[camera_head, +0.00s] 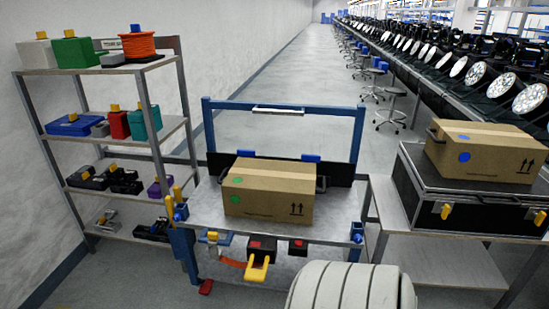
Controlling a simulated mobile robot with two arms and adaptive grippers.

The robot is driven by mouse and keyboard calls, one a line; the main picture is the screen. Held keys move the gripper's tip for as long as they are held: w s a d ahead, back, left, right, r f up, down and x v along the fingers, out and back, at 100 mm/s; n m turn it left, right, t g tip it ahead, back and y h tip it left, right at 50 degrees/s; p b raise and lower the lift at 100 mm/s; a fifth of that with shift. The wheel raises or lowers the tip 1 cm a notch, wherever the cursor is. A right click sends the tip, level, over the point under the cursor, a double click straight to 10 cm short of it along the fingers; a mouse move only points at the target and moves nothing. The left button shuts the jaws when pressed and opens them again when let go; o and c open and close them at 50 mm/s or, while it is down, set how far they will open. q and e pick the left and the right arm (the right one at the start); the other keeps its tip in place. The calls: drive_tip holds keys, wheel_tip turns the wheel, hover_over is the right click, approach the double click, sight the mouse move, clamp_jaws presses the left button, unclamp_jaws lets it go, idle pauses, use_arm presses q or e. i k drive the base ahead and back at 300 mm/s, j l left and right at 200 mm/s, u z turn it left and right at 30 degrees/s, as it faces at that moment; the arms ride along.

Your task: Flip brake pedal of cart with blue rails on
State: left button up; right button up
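The cart with blue rails (207,130) stands in front of me, with a blue frame at its far end and a grey metal deck (340,215). A small red pedal-like piece (206,287) shows low at the cart's near left corner, close to the floor. It looks like the brake pedal, but it is too small to tell its position. Neither of my grippers can be made out. A white ribbed part of my own body fills the bottom right of centre.
A shelf (110,143) with tools and cases stands on the left. A black case (470,195) with another cardboard box (487,150) rests on a grey table at right. A yellow-handled item (257,268) hangs at the cart's front edge. Floor is open beyond the cart.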

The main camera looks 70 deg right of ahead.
sight(205, 289)
drive_tip(key=z, duration=0.4)
drive_tip(key=l+z, duration=0.1)
drive_tip(key=z, duration=0.25)
drive_tip(key=l+z, duration=0.1)
drive_tip(key=z, duration=0.7)
drive_tip(key=k+l, duration=0.05)
drive_tip(key=l, duration=0.05)
